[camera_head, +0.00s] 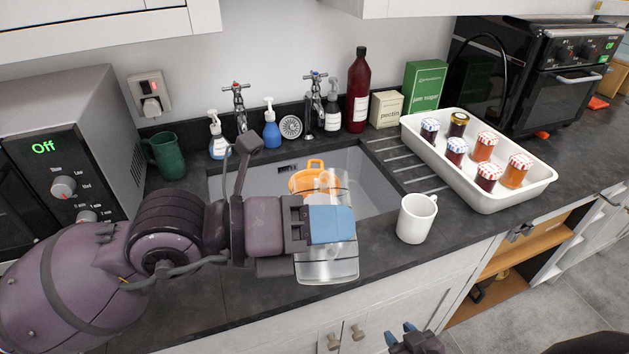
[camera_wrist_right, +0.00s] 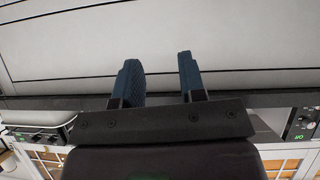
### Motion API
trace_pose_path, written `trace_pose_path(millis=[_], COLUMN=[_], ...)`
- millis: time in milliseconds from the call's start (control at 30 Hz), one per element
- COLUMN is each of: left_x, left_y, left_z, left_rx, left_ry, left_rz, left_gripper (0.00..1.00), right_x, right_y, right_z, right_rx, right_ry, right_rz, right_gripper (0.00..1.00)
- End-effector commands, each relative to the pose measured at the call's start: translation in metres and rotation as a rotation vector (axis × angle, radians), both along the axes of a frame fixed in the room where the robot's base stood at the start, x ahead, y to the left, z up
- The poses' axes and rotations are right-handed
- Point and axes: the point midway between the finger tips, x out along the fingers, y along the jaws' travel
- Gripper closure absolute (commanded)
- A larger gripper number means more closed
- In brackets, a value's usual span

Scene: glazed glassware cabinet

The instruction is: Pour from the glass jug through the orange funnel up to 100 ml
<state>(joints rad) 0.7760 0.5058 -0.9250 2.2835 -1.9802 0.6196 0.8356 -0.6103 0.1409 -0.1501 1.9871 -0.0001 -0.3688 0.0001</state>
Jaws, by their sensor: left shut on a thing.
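A clear glass jug (camera_head: 327,268) stands out at the front edge of the sink. My left gripper (camera_head: 328,225) is shut on it, and its blue finger covers the jug's middle. The orange funnel (camera_head: 307,180) shows behind the jug's upper part, over the sink. Part of it is seen through clear glass; I cannot tell what it rests in. No scale marks or liquid level can be made out. My right gripper (camera_head: 408,335) is low in front of the counter; in the right wrist view it is open and empty (camera_wrist_right: 162,82).
A white mug (camera_head: 416,218) stands right of the sink (camera_head: 377,190). A white tray (camera_head: 540,182) of several jam jars is further right. Taps, soap bottles and a dark red bottle (camera_head: 358,90) line the back. A green mug (camera_head: 166,156) stands by the microwave (camera_head: 75,120).

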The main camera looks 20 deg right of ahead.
Motion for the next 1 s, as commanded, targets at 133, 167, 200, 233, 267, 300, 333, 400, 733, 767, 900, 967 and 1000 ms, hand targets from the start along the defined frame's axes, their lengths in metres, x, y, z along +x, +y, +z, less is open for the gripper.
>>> trace_pose_path(millis=[133, 167, 200, 233, 267, 300, 333, 400, 733, 767, 900, 967, 1000], left_x=[0.0000, 0.0000, 0.0001, 0.0001, 0.0002, 0.0002, 0.0005, 0.0009, 0.0011, 0.0013, 0.0015, 0.0015, 0.0017], left_y=[0.0000, 0.0000, 0.0000, 0.0000, 0.0000, 0.0000, 0.0000, -0.0001, -0.0002, -0.0003, -0.0003, -0.0003, -0.0003], left_z=[0.0008, 0.0009, 0.0014, 0.0014, 0.0014, 0.0020, 0.0025, 0.0042, 0.0045, 0.0054, 0.0050, 0.0050, 0.0055], left_rx=[-0.001, -0.001, -0.001, -0.001, -0.001, 0.000, 0.000, 0.002, 0.004, 0.004, 0.006, 0.005, 0.006], left_ry=[0.001, 0.001, 0.003, 0.003, 0.003, 0.005, 0.007, 0.016, 0.021, 0.025, 0.030, 0.030, 0.032], left_rz=[0.000, 0.000, 0.000, 0.000, 0.000, 0.000, 0.000, 0.000, 0.000, -0.001, -0.001, 0.000, 0.000], left_gripper=[1.00, 1.00, 1.00, 1.00, 1.00, 1.00, 1.00, 1.00, 1.00, 1.00, 1.00, 1.00, 1.00], right_x=[0.0031, 0.0039, 0.0050, 0.0058, 0.0066, 0.0078, 0.0085, 0.0101, 0.0093, 0.0088, 0.0051, 0.0033, 0.0021], right_y=[0.0004, 0.0006, 0.0007, 0.0009, 0.0011, 0.0012, 0.0013, 0.0016, 0.0011, 0.0010, 0.0002, -0.0001, -0.0003], right_z=[0.0026, 0.0032, 0.0042, 0.0047, 0.0054, 0.0065, 0.0074, 0.0098, 0.0103, 0.0106, 0.0081, 0.0066, 0.0060], right_rx=[0.000, 0.000, -0.001, 0.000, 0.000, 0.000, 0.000, 0.000, -0.001, -0.002, -0.002, -0.002, -0.002], right_ry=[-0.007, -0.009, -0.012, -0.013, -0.015, -0.018, -0.019, -0.023, -0.023, -0.022, -0.014, -0.010, -0.007], right_rz=[0.002, 0.002, 0.003, 0.004, 0.004, 0.004, 0.004, 0.006, 0.007, 0.006, 0.004, 0.003, 0.002], right_gripper=[0.63, 0.63, 0.63, 0.63, 0.63, 0.63, 0.63, 0.63, 0.63, 0.63, 0.63, 0.63, 0.63])
